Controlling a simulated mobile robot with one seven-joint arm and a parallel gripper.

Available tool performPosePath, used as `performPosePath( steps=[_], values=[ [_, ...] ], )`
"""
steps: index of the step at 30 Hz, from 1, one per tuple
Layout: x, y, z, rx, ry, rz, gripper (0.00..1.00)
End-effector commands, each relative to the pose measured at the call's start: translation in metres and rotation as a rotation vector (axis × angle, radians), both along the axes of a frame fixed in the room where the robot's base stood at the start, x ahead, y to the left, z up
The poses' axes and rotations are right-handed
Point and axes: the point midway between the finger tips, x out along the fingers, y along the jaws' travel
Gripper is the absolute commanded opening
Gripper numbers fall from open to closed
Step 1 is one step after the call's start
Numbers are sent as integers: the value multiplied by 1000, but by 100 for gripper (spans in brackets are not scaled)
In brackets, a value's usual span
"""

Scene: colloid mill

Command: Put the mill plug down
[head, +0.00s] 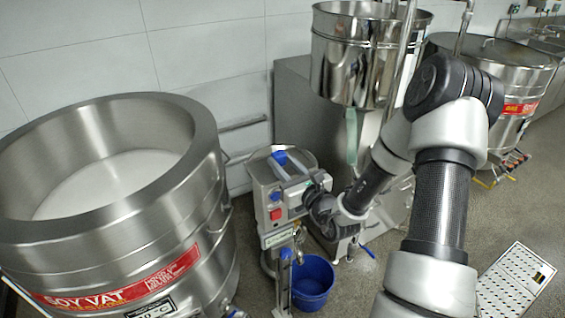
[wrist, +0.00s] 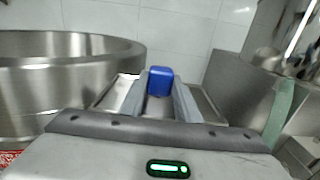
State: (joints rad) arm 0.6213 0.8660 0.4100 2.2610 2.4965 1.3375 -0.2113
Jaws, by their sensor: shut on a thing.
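The mill plug is a small blue block (head: 279,157), held between the fingertips of my gripper (head: 284,163). In the wrist view the blue plug (wrist: 159,81) sits between the two grey fingers of my gripper (wrist: 160,92), which are shut on it. The plug is over or at the far part of the steel top (head: 262,170) of the small machine beside the soy vat. I cannot tell whether the plug touches that top. My gripper's body and fingers hide much of the top in the wrist view.
The large soy vat (head: 205,215) with white contents stands close on the left. A steel hopper (head: 345,65) stands behind on the right. A blue bucket (head: 312,283) sits on the floor below. A perforated white board (head: 515,283) lies at the lower right.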

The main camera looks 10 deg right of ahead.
Motion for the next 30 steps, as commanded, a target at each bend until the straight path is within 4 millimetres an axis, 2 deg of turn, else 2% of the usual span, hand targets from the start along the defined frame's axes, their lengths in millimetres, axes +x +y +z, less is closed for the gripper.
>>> performPosePath(
  steps=[8,9,12,21,26,27,30],
  values=[
    [0,0,-6,0,-1,0,0],
    [0,0,-6,0,0,0,31],
    [0,0,-6,0,0,0,47],
    [0,0,-5,0,0,0,48],
    [0,-1,14,-1,-3,-1,48],
    [-8,-4,5,-1,3,-2,48],
    [-28,-10,5,-1,4,-3,48]
  ],
)
